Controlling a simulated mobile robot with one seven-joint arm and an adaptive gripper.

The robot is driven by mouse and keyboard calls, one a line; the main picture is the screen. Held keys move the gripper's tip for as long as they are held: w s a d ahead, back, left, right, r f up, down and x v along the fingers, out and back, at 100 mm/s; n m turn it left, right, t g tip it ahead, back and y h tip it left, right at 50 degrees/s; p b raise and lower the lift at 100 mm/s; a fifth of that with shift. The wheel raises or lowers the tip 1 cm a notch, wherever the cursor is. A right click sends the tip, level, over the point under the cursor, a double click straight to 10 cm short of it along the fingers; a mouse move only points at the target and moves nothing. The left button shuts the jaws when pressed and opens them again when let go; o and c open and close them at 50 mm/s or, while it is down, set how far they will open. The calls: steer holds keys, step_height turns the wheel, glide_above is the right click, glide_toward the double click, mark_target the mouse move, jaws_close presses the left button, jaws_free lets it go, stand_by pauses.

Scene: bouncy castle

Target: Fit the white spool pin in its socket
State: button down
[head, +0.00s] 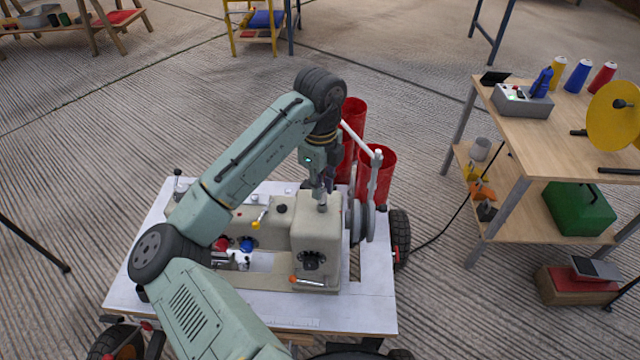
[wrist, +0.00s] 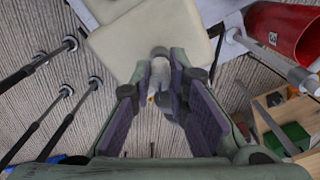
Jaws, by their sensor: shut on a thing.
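The beige sewing machine (head: 318,232) stands on a white-topped cart (head: 150,275); its top also fills the upper middle of the wrist view (wrist: 135,35). My gripper (head: 323,188) points down just over the right end of the machine. In the wrist view my gripper (wrist: 163,88) is shut on the white spool pin (wrist: 157,75), which shows as a pale piece between the purple pads. A round grey fitting (wrist: 159,52) on the machine's top lies right beyond the fingertips. The pin's far end is hidden, and I cannot tell whether it touches the fitting or sits in it.
Red cylinders (head: 376,162) stand behind the machine. A white bar (head: 358,137) and a grey handwheel (head: 364,222) are close on the right of my gripper. A wooden workbench (head: 540,150) with thread cones stands farther right. The floor between is mostly clear, with a black cable.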

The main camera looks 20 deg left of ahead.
steer(key=shift+f, duration=0.15)
steer(key=c, duration=1.5)
jaws_free()
step_height(320, 180, up, 12)
